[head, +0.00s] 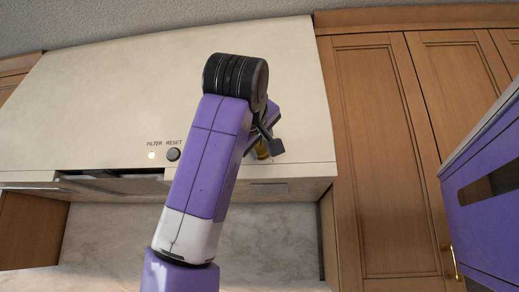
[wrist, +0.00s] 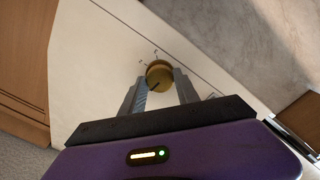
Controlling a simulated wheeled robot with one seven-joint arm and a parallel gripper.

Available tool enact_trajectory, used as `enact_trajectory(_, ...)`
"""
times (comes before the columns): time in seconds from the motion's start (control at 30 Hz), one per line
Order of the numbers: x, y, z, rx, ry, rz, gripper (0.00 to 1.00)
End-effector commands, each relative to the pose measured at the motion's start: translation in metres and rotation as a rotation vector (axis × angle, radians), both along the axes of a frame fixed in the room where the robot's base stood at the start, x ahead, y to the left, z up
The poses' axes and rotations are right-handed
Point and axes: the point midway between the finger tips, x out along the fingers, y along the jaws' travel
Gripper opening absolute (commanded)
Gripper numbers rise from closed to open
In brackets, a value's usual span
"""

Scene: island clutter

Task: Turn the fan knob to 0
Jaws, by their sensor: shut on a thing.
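The fan knob (wrist: 159,73) is a round brass knob on the cream front of the range hood (wrist: 103,50). In the wrist view my gripper (wrist: 160,82) has one finger on each side of the knob and is shut on it. A dark pointer line shows on the knob, and small marks sit on the panel around it; I cannot read the numbers. In the head view the knob (head: 262,151) is mostly hidden behind my gripper (head: 270,150) and arm, at the hood's lower right.
A lit filter light (head: 151,155) and a dark reset button (head: 173,154) sit on the hood to the left of my arm. Wooden cabinets (head: 380,150) stand at the right. A purple panel (head: 485,200) shows at the far right edge.

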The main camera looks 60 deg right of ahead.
Motion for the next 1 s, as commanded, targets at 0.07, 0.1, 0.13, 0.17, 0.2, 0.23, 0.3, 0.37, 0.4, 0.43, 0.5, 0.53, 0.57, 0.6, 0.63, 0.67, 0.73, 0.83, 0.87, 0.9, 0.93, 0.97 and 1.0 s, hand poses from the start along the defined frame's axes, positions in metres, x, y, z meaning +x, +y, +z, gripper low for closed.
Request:
enact_trajectory(0.07,0.0,0.0001,-0.0012,-0.014,0.041,0.0,0.0)
enact_trajectory(0.1,0.0,0.0,-0.001,-0.02,0.059,0.0,0.0)
enact_trajectory(0.13,-0.0001,0.0,-0.0009,-0.025,0.073,0.0,0.0)
enact_trajectory(0.17,0.0,0.0,-0.0007,-0.029,0.083,0.0,0.0)
enact_trajectory(0.2,0.0,0.0,-0.0006,-0.034,0.098,0.0,0.0)
enact_trajectory(0.23,0.0,0.0001,-0.0005,-0.038,0.107,0.001,0.0)
enact_trajectory(0.3,0.0003,0.0003,-0.0003,-0.044,0.125,0.001,0.0)
enact_trajectory(0.37,0.0004,0.0005,-0.0003,-0.048,0.138,0.001,0.0)
enact_trajectory(0.4,0.0005,0.0005,-0.0002,-0.05,0.144,0.001,0.0)
enact_trajectory(0.43,0.0006,0.0005,-0.0002,-0.051,0.146,0.001,0.0)
enact_trajectory(0.5,0.0007,0.0006,-0.0002,-0.053,0.152,0.001,0.0)
enact_trajectory(0.53,0.0008,0.0006,-0.0001,-0.054,0.154,0.001,0.0)
enact_trajectory(0.57,0.0008,0.0006,-0.0001,-0.053,0.155,0.002,0.0)
enact_trajectory(0.6,0.0008,0.0006,-0.0001,-0.053,0.156,0.002,0.0)
enact_trajectory(0.63,0.0008,0.0006,0.0,-0.054,0.157,0.002,0.0)
enact_trajectory(0.67,0.0008,0.0006,0.0,-0.054,0.157,0.002,0.0)
enact_trajectory(0.73,0.0008,0.0006,0.0,-0.054,0.157,0.002,0.0)
enact_trajectory(0.83,0.0009,0.0005,0.0,-0.054,0.157,0.002,0.0)
enact_trajectory(0.87,0.0009,0.0005,0.0,-0.054,0.157,0.002,0.0)
enact_trajectory(0.9,0.0009,0.0005,0.0,-0.054,0.157,0.002,0.39)
enact_trajectory(0.93,0.0009,0.0005,0.0,-0.054,0.157,0.002,0.45)
enact_trajectory(0.97,0.0009,0.0005,0.0,-0.053,0.156,0.002,0.51)
enact_trajectory(1.0,0.0007,0.0005,0.0,-0.054,0.156,0.001,0.59)
